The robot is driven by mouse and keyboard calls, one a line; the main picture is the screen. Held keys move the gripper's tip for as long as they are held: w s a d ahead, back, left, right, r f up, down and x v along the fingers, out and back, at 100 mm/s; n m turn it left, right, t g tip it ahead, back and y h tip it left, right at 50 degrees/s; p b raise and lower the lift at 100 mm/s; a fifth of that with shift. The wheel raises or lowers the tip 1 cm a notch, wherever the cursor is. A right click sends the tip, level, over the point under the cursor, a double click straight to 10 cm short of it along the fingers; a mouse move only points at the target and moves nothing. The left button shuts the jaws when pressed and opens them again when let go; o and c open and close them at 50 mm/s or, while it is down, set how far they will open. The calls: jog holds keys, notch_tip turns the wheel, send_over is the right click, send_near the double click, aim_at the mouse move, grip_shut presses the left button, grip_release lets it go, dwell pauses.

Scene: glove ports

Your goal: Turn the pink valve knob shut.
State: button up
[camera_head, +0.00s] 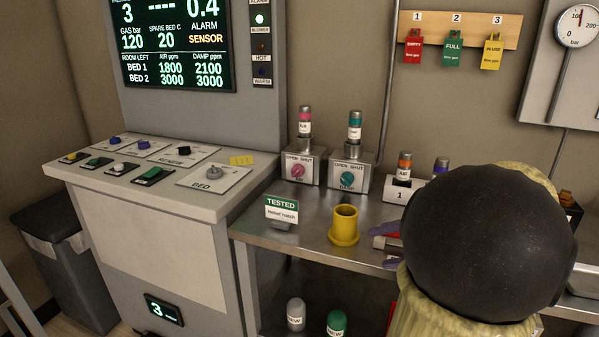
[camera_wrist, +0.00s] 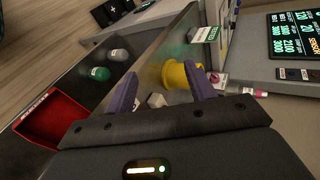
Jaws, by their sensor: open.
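The pink valve knob (camera_head: 297,171) is on the front of a grey box marked OPEN and SHUT, at the back of the steel bench. A canister with a pink band stands on top of that box. The way the knob points is too small to tell. My gripper (camera_head: 378,244) is low over the bench, to the right of and nearer than the knob, and apart from it. Its purple fingers are spread, also in the wrist view (camera_wrist: 160,70). My dark wrist hides the bench's right part.
A matching box with a teal knob (camera_head: 348,178) stands right of the pink one. A yellow cup (camera_head: 344,226) and a TESTED sign (camera_head: 282,211) stand in front. The control console (camera_head: 150,235) borders the bench's left.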

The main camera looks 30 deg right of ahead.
jog(key=w+a+f+n+g+h+b, duration=0.1)
jog(key=a+f+n+g+h+b, duration=0.2)
jog(key=a+f, duration=0.9)
jog(key=w+a+f+n+g+h+b, duration=0.2)
jog(key=a+f+n+g+h+b, duration=0.1)
jog(key=a+f+n, duration=0.6)
jog(key=a+f+g+b, duration=0.1)
jog(key=a+f, duration=0.2)
jog(key=f, duration=0.3)
jog(key=shift+b, duration=0.3)
